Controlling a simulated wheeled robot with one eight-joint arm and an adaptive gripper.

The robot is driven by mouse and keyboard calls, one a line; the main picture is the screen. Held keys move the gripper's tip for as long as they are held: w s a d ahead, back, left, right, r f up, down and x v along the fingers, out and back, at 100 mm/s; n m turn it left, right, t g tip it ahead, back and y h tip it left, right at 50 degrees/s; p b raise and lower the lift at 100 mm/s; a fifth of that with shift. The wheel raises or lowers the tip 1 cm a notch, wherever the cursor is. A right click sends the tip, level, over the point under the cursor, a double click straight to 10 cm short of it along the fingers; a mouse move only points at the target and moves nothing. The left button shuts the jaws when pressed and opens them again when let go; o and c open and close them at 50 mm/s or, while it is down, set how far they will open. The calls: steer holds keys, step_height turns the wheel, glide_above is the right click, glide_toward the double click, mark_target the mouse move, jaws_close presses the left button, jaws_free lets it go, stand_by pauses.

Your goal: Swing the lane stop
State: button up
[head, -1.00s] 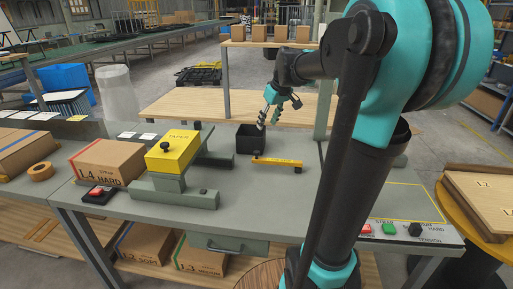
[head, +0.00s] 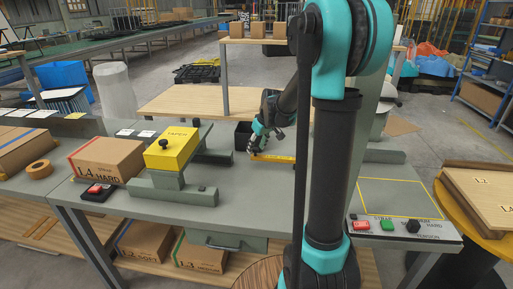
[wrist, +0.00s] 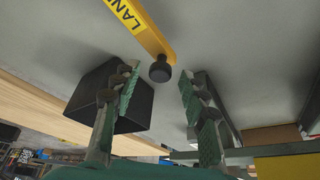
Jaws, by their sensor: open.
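The lane stop is a yellow bar (head: 281,159) lying on the grey bench top, with a black knob at one end. In the wrist view the yellow bar (wrist: 142,28) carries black lettering and its round black knob (wrist: 160,72) points toward me. My gripper (head: 254,149) is low over the knob end of the bar in the head view, and partly hides that end. In the wrist view my gripper (wrist: 160,76) is open, with one green-padded finger on each side of the knob. Gaps show between the knob and both fingers.
A black open bin (head: 242,134) stands just behind my gripper. The yellow taper block (head: 172,148) on its grey stand is to the left, with a cardboard box (head: 108,160) beyond. Buttons (head: 388,225) sit at the bench's front right.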

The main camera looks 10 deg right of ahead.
steer(key=shift+f, duration=0.25)
steer(key=shift+c, duration=0.6)
jaws_close()
